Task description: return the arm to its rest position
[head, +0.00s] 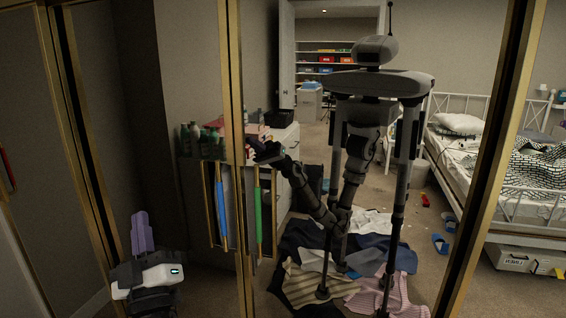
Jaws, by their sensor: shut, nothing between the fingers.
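My gripper (142,217) shows at the lower left, with purple fingers pointing up. The fingers are together and hold nothing. Below them are the white and black wrist parts of my arm, with a small lit display. The gripper is in front of a dark gold-framed door and appears clear of it. The rest of my arm is out of the frame.
A gold-framed glass or mirror panel (236,130) stands ahead. A grey robot figure (375,100), apparently my reflection, shows in it. Clothes (300,285) cover the floor there. A white bed (490,170) is at right, a cabinet with bottles (205,143) left of centre.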

